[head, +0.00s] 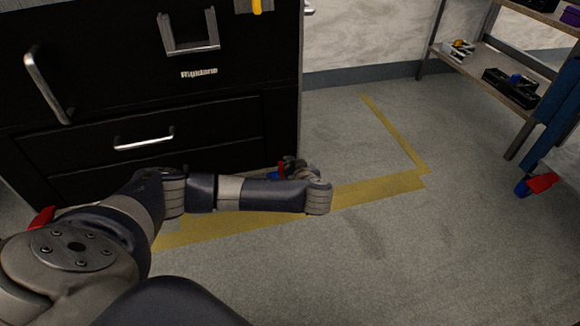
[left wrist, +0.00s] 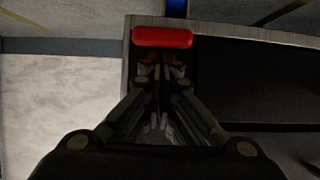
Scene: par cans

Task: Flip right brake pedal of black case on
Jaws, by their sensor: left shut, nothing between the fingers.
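The black case (head: 215,115) stands at the left of the head view, with metal handles and a drawer front. Its right brake pedal (left wrist: 162,38) is a red bar at the case's lower corner in the left wrist view. A bit of this red pedal (head: 281,169) also shows in the head view, mostly hidden by my arm. My left gripper (left wrist: 160,75) is shut and empty, its fingertips right at the red bar; contact is not clear. In the head view the left gripper (head: 293,166) is small, low beside the case's right corner. My right gripper is out of view.
Another red pedal (head: 42,217) shows at the case's left, partly behind my arm. A shelf cart (head: 545,95) with its own red pedal (head: 541,182) stands at the right. Yellow tape (head: 375,192) marks the floor; the floor between case and cart is clear.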

